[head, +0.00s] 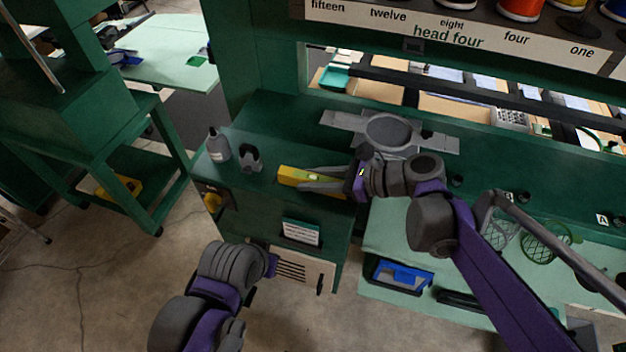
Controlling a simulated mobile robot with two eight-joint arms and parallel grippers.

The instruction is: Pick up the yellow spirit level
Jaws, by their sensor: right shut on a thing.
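The yellow spirit level (293,175) is a short yellow bar at the front of the green cabinet top, below the window opening. My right gripper (312,178) reaches in from the right and is shut on the level, its grey fingers along the bar's right part. The fingers hide some of the level, and I cannot tell whether it still touches the surface. My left gripper (268,268) is low in front of the cabinet, apart from the level. Its fingers cannot be made out.
A grey bottle (218,145) and a small dark grey object (250,158) stand left of the level. A grey round-plated fixture (388,132) lies behind my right gripper. A light green bench (395,235) with a blue bin (402,275) is at right. Open floor (90,290) lies left.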

